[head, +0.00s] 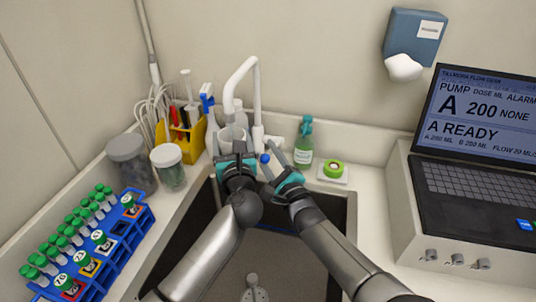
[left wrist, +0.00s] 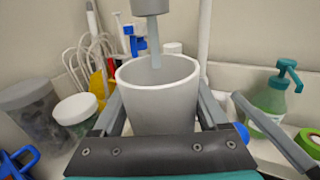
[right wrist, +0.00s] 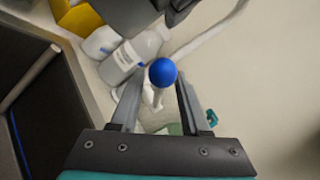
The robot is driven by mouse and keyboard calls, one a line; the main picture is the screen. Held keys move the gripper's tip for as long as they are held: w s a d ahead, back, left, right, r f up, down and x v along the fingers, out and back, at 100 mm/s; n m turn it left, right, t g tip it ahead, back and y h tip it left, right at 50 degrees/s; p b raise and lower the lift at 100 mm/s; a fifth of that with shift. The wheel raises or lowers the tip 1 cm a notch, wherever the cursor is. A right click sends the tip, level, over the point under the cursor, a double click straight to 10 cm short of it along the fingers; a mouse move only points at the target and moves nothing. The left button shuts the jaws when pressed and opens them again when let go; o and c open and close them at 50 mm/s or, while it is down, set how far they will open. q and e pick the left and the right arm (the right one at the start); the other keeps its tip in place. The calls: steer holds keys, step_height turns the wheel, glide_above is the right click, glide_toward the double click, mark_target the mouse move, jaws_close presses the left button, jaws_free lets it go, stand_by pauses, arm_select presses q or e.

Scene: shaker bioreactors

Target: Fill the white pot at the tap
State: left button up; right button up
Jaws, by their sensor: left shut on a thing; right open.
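The white pot (left wrist: 158,98) is upright between the fingers of my left gripper (left wrist: 160,112), which is shut on it. The pot also shows in the head view (head: 232,134), partly hidden by that gripper. The tap's spout (left wrist: 150,6) is above the pot, and a narrow grey-blue stream (left wrist: 154,44) runs from it into the pot. The pot's water level is hidden. The white tap (head: 257,92) arches over the sink's back edge. Its lever has a blue ball knob (right wrist: 163,72), seen between the spread fingers of my open right gripper (right wrist: 157,100); contact is unclear.
The dark sink (head: 282,262) lies below both arms. A green soap bottle (head: 304,145) and a green tape roll (head: 333,169) are to the right. Jars (head: 168,167), a yellow caddy (head: 186,136) and a blue tube rack (head: 120,245) are left. A laptop (head: 478,190) stands far right.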

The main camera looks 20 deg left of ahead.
steer(key=shift+d+f, duration=0.1)
steer(key=shift+d, duration=0.05)
steer(key=v, duration=1.1)
steer(key=shift+s+d, duration=0.2)
steer(key=shift+s, duration=0.2)
stand_by(1.9)
arm_select(q)
steer(key=p+v, duration=0.1)
steer(key=v, duration=0.7)
steer(key=shift+s, duration=0.3)
arm_select(e)
steer(key=shift+r, duration=0.65)
arm_select(q)
steer(key=r+v, duration=0.1)
steer(key=v, duration=0.5)
steer(key=shift+p, duration=0.35)
arm_select(e)
steer(key=shift+r, duration=0.25)
